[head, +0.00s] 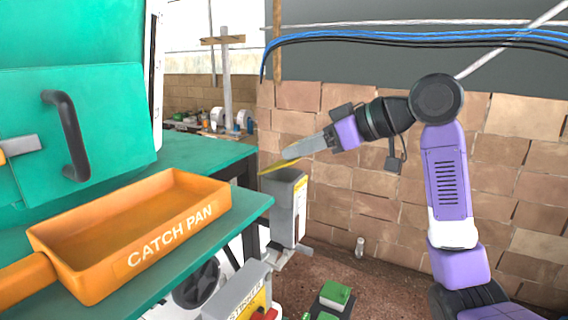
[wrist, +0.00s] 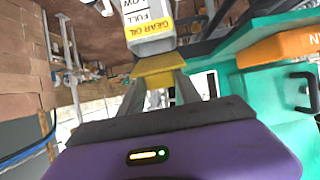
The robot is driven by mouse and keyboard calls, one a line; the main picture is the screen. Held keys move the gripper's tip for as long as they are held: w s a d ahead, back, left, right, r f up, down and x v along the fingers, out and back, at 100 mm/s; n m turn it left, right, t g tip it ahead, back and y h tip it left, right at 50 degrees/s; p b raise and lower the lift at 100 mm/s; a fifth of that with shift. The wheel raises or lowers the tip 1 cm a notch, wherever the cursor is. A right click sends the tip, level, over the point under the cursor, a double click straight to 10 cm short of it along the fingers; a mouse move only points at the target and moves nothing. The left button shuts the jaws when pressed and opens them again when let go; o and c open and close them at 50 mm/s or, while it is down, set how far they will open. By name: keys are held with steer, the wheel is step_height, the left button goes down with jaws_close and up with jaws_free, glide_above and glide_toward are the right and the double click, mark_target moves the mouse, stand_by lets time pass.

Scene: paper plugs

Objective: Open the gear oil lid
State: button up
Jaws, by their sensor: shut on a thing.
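The gear oil box (head: 286,208) is a grey upright container at the far end of the green bench. Its "GEAR OIL" label shows in the wrist view, where the box (wrist: 148,42) is at the top. The yellow lid (head: 270,168) is a thin plate, tilted over the box top. In the wrist view the lid (wrist: 159,68) sits between my fingertips, beside the box's end. My gripper (head: 290,152) is shut on the lid, and its fingers (wrist: 158,84) reach it from above. Whether the lid still touches the box is hard to tell.
An orange catch pan (head: 65,268) rests on the green bench (head: 185,256) at left, below a green machine with a black handle (head: 68,135). Another grey box (head: 232,296) stands at the bottom.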

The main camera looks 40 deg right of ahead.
steer(key=shift+r, duration=0.1)
stand_by(0.3)
steer(key=shift+w+a+r+g+h, duration=0.2)
steer(key=shift+w+r+g+h, duration=0.3)
steer(key=shift+g, duration=0.4)
steer(key=shift+w+r, duration=0.1)
steer(key=shift+w+a+r+g, duration=0.15)
steer(key=shift+w+r+g, duration=0.2)
steer(key=shift+g, duration=0.15)
steer(key=shift+w+r+g, duration=0.1)
steer(key=shift+w+g, duration=0.1)
steer(key=shift+g, duration=0.2)
steer(key=shift+w+a+r+g+h, duration=0.3)
steer(key=shift+w+r+g+h, duration=0.15)
steer(key=shift+w+g, duration=0.3)
